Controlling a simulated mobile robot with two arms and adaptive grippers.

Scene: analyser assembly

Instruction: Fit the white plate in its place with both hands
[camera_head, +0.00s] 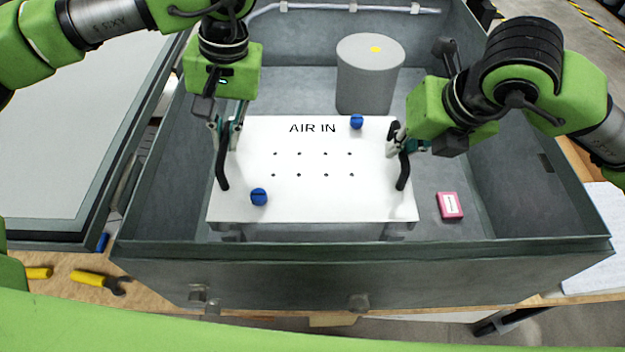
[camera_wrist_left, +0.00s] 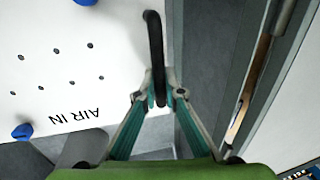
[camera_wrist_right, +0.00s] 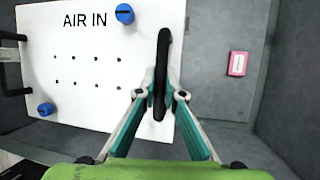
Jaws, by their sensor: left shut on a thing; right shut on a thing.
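The white plate (camera_head: 310,202) is inside the grey box, marked AIR IN, with rows of small holes, two blue knobs and a black handle at each side. My left gripper (camera_head: 228,140) is shut on the left black handle (camera_head: 222,170); the left wrist view shows its fingers (camera_wrist_left: 160,92) around that handle. My right gripper (camera_head: 403,145) is shut on the right black handle (camera_head: 403,172); the right wrist view shows its fingers (camera_wrist_right: 159,94) around it. Supports show under the plate's front edge. Whether the plate rests on them I cannot tell.
The grey box (camera_head: 350,272) has raised walls around the plate. A grey cylinder (camera_head: 370,85) stands behind it. A pink box (camera_head: 450,206) lies on the floor to its right. The lid (camera_head: 75,110) lies at left. Yellow-handled tools (camera_head: 92,278) lie on the bench at front left.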

